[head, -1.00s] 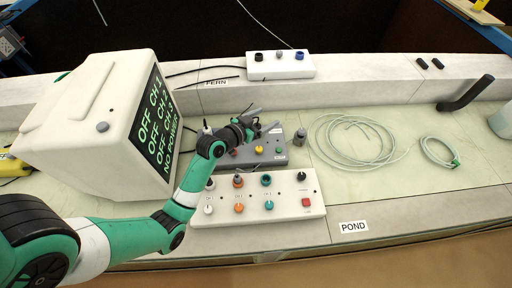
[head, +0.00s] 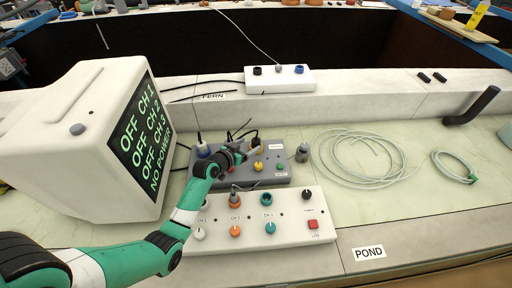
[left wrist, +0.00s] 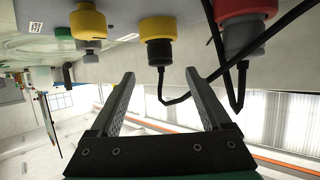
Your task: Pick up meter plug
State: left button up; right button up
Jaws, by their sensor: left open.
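My left gripper (head: 254,149) is over the back part of a grey box (head: 275,181) in the head view. In the left wrist view its two fingers (left wrist: 160,80) are apart, with nothing gripped between them. Beyond the fingertips are a yellow-and-black plug-like part (left wrist: 157,40) and a red-and-grey one (left wrist: 243,28), with black cable running near both. I cannot tell which part is the meter plug. In the head view a blue-based plug (head: 203,150) stands at the box's left, and my gripper partly hides the box top. My right gripper is not in view.
A white control panel (head: 320,238) with knobs lies in front of the grey box. A large monitor (head: 95,140) stands at left. A small grey part (head: 302,152) stands right of the box, near coiled pale tubing (head: 365,178). A white box (head: 285,80) sits on the back ledge.

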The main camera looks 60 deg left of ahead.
aim_at(254, 142)
pick_arm(q)
jog(key=b+x, duration=0.2)
jog(key=x, duration=0.2)
jog(key=shift+w+f, duration=0.1)
jog(key=shift+f, duration=0.2)
jog(key=shift+w+a+b, duration=0.25)
jog(key=shift+w+b, duration=0.05)
jog(key=shift+c, duration=0.3)
grip_shut()
